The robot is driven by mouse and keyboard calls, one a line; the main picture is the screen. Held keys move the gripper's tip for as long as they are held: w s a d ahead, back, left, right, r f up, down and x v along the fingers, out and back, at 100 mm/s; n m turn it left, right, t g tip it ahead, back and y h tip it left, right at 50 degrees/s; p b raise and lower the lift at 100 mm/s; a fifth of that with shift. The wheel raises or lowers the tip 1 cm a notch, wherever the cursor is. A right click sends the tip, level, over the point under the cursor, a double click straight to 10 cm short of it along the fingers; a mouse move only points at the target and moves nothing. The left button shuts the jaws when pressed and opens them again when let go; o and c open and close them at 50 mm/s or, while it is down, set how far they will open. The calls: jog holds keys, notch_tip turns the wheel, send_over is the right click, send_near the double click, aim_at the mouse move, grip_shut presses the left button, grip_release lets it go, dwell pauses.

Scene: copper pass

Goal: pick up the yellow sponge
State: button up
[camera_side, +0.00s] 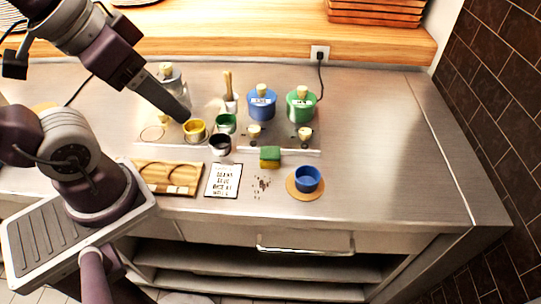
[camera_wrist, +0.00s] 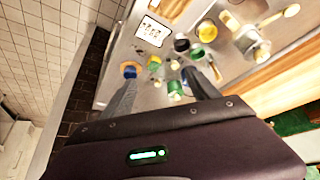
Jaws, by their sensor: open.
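The yellow sponge (camera_side: 270,162) lies on the steel counter right of centre in the side view. It has a green top layer over a yellow lower part. It also shows small in the wrist view (camera_wrist: 154,64), beyond the space between the fingers. My gripper (camera_side: 183,114) is above the counter, up and to the left of the sponge in the side view, near the yellow cup (camera_side: 195,134). In the wrist view my gripper (camera_wrist: 160,76) has its two fingers spread wide with nothing between them.
A blue cup on a round coaster (camera_side: 291,188) stands right of the sponge. Dark crumbs (camera_side: 262,184) and a printed card (camera_side: 223,181) lie in front and left. Blue (camera_side: 262,107) and green (camera_side: 300,108) canisters stand behind. The counter's right side is clear.

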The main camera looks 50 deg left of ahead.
jog(key=m+g, duration=0.6)
jog(key=m, duration=2)
send_over(270, 152)
jog(key=f, duration=1.5)
jog(key=shift+w+d+f, duration=0.1)
jog(key=shift+w+d, duration=0.05)
jog(key=shift+d, duration=0.2)
jog(key=f, duration=0.7)
jog(key=shift+a+f, duration=0.2)
jog(key=shift+a, duration=0.15)
jog(key=c, duration=1.4)
notch_tip(270, 152, up, 10)
jog(key=shift+r, duration=0.1)
